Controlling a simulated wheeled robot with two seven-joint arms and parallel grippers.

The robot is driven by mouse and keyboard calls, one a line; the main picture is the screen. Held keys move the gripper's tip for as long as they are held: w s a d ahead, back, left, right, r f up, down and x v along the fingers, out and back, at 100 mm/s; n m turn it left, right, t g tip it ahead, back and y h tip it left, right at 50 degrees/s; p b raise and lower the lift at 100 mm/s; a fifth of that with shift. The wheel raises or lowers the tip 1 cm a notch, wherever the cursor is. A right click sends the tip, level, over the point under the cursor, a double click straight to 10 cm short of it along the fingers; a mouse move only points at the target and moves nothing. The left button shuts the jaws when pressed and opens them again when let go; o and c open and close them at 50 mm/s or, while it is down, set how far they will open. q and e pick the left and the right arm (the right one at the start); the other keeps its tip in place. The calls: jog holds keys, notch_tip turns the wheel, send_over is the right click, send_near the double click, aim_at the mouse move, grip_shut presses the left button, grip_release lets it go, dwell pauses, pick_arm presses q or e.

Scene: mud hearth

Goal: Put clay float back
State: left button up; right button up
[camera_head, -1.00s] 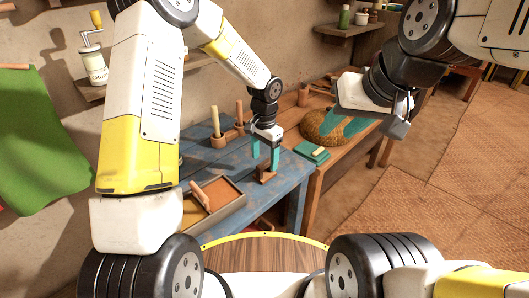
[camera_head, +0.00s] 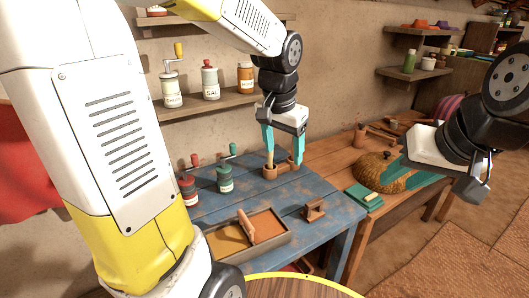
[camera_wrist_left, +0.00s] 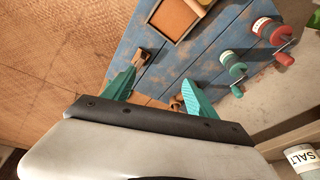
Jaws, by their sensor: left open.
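The clay float, a small brown wooden block with a raised grip (camera_head: 314,209), rests on the blue table (camera_head: 327,188) near its front right edge. It also shows in the left wrist view (camera_wrist_left: 143,57), just beyond one fingertip. My left gripper (camera_head: 283,162) is open and empty, fingers pointing down.
A divided tray (camera_head: 225,254) with a wooden-handled tool (camera_head: 246,226) lies at the table's front. Two crank-topped jars (camera_head: 224,178) (camera_head: 188,190) stand at its left. A shelf (camera_head: 205,105) with containers is behind.

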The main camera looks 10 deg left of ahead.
pick_arm(q)
jog(key=s+a+r+n+t, duration=0.1)
jog(key=s+a+r+n, duration=0.1)
jog(key=s, duration=0.4)
jog(key=s+a+r+n+t+h, duration=0.1)
jog(key=s+a+r+n+t, duration=0.1)
jog(key=s, duration=0.5)
jog(key=shift+a+r+h, duration=0.25)
jog(key=shift+a+h, duration=0.05)
